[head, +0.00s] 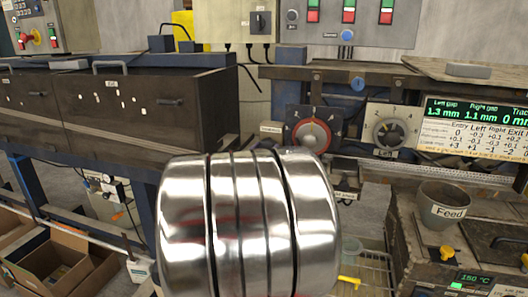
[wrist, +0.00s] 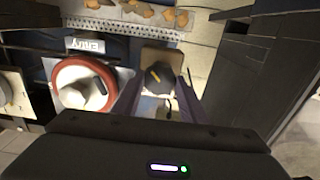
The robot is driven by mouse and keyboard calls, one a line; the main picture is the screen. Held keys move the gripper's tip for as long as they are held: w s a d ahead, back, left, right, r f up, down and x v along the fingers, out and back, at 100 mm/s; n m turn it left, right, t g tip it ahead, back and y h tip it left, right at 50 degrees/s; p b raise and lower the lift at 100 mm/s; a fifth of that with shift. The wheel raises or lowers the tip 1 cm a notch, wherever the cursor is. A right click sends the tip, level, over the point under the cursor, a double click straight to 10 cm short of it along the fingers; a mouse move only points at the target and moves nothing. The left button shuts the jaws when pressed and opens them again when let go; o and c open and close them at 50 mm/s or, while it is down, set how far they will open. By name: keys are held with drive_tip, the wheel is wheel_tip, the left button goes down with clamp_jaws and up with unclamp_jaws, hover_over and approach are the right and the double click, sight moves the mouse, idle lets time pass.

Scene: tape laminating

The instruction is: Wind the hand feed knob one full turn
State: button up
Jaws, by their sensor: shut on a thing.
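In the wrist view a dark knob with a yellow mark (wrist: 157,75) sits on a tan plate. No label on it can be read; it appears to be the hand feed knob. My gripper (wrist: 162,85) has one finger on each side of this knob and is shut on it. In the head view my shiny arm link fills the lower middle and hides my gripper and the gripped knob.
A red-ringed dial (head: 310,135) stands just beyond my arm; it also shows in the wrist view (wrist: 82,86), left of my gripper. A second dial (head: 388,132) and a green gap display (head: 470,112) are to the right. A grey cup-shaped piece labelled Feed (head: 443,203) stands lower right.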

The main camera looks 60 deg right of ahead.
drive_tip(key=m, duration=2.5)
drive_tip(key=shift+s+d+f, duration=0.1)
drive_tip(key=shift+s+f, duration=0.1)
drive_tip(key=shift+f, duration=0.1)
drive_tip(key=o, duration=0.8)
drive_tip(key=shift+o, duration=1.3)
drive_tip(key=shift+w+r, duration=0.1)
drive_tip(key=shift+a, duration=0.2)
